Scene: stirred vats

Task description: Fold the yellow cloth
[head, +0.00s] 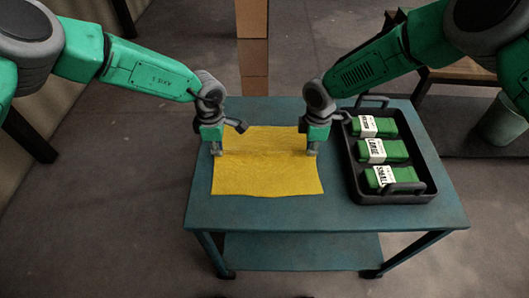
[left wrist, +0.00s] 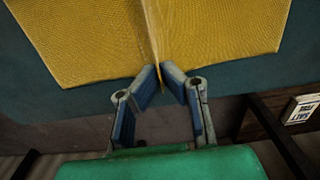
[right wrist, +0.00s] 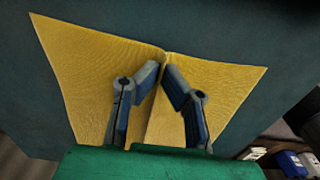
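The yellow cloth (head: 267,176) lies spread on the teal cart top, with a raised ridge across it between my grippers. My left gripper (head: 218,153) is at its left edge, and my right gripper (head: 313,153) is at its right edge. In the left wrist view the left fingertips (left wrist: 160,70) pinch the ridge of the cloth (left wrist: 90,40). In the right wrist view the right fingertips (right wrist: 164,68) close on the other end of the ridge in the cloth (right wrist: 98,75). The cloth's part behind the right fingers is partly hidden.
A black tray (head: 400,198) with handles stands on the right of the cart top (head: 300,215), close to my right gripper. It holds three green labelled packs (head: 382,151). Bare cart top lies in front of the cloth. A grey bin (head: 503,120) stands at the far right.

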